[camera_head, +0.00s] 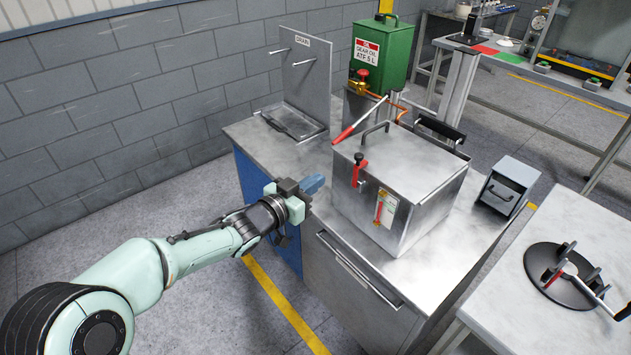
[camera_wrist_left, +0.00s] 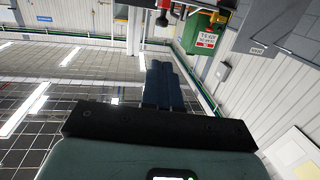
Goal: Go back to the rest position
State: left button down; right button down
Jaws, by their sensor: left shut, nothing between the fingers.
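My left arm reaches in from the lower left in the head view. Its left gripper (camera_head: 313,185) is beside the left edge of the metal workbench (camera_head: 262,146), close to the steel box. Its blue fingers are together with nothing between them. In the left wrist view the dark blue fingers (camera_wrist_left: 163,84) also lie side by side, pointing away from the camera. My right gripper is in neither view.
A steel box (camera_head: 425,180) with a red-handled lever stands on the workbench. Behind it is a green gear oil can (camera_head: 381,50). A drain tray (camera_head: 291,124) sits at the back. A small grey drawer box (camera_head: 507,187) and a round black fixture (camera_head: 560,277) are to the right.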

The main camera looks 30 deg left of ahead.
pick_arm(q)
jog(key=shift+f, duration=0.1)
